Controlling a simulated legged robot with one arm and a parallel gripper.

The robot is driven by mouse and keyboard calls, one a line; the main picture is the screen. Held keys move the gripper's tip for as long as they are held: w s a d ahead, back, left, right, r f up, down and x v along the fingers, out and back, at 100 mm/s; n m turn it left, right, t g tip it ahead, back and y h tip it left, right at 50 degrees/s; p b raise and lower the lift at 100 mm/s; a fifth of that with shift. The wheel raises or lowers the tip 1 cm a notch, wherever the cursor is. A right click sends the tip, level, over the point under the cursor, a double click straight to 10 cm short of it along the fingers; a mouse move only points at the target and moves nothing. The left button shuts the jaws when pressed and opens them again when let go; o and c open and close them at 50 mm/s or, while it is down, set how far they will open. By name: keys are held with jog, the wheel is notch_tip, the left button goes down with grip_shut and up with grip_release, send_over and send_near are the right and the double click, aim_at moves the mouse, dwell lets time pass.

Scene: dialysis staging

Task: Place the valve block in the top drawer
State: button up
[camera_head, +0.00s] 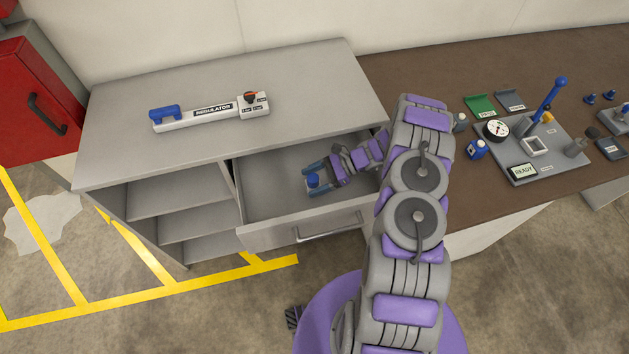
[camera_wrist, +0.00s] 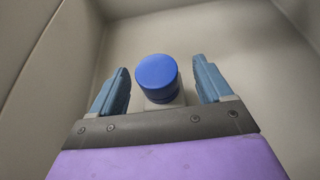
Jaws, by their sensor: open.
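The top drawer (camera_head: 265,190) of the grey cabinet is pulled open. My gripper (camera_head: 318,181) is inside it, with its blue fingers spread apart. The valve block, seen as a blue round cap (camera_head: 313,180) on a pale body, lies between the fingers. In the wrist view the blue cap (camera_wrist: 157,78) stands between the open fingers of my gripper (camera_wrist: 160,88), with a visible gap on each side. The drawer's floor and walls (camera_wrist: 235,40) surround it. Most of the block's body is hidden behind the gripper's palm.
Open shelves (camera_head: 175,195) are left of the drawer. On the brown bench (camera_head: 400,75) to the right stands a panel (camera_head: 545,160) with a gauge and blue lever. A red cabinet (camera_head: 40,100) is at far left.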

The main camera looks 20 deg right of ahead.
jog(key=p+v, duration=0.3)
jog(key=v, duration=0.9)
jog(key=s+a+r+n+g+h, duration=0.1)
jog(key=s+a+r+n+h, duration=0.2)
jog(key=r, duration=0.5)
jog(key=s+a+r+n+g, duration=0.2)
jog(key=s+a+r+n, duration=0.1)
jog(key=a+r, duration=0.4)
jog(key=s+a+r+n+g+h, duration=0.1)
jog(key=s+a+r+n+h, duration=0.15)
jog(key=r, duration=0.65)
jog(key=s+r+n+t+h, duration=0.1)
jog(key=s+r+n+h, duration=0.3)
jog(key=s, duration=0.8)
jog(key=s+r+n+t+h, duration=0.1)
jog(key=s+r+n+h, duration=0.3)
jog(key=s, duration=0.9)
jog(key=shift+s+d+r+n, duration=0.35)
jog(key=shift+d+n, duration=0.1)
jog(key=shift+n, duration=0.3)
jog(key=shift+w, duration=0.1)
jog(key=shift+c, duration=0.2)
